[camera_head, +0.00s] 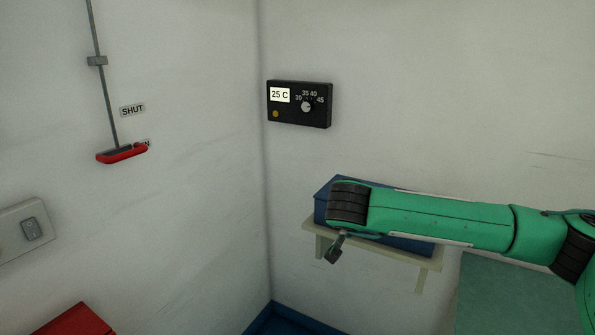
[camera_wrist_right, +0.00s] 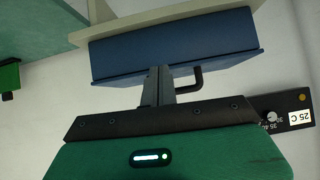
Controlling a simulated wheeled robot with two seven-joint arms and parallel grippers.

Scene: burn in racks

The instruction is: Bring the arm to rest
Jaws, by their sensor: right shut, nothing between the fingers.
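My right arm (camera_head: 440,218) comes in from the right in the head view, a green arm with dark ribbed joints. My right gripper (camera_head: 335,251) hangs below its end, in front of the shelf (camera_head: 424,265). In the right wrist view the gripper's fingers (camera_wrist_right: 158,84) are together and hold nothing. They overlap the blue box (camera_wrist_right: 170,48) in that view; I cannot tell whether they touch it. A black bent handle (camera_wrist_right: 192,80) shows beside the fingers. My left gripper is not in view.
A black thermostat (camera_head: 299,104) reading 25 C hangs on the back wall. A red-handled lever (camera_head: 122,154) by a SHUT label and a switch (camera_head: 31,229) are on the left wall. A red object (camera_head: 72,322) lies bottom left. Space before the corner is clear.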

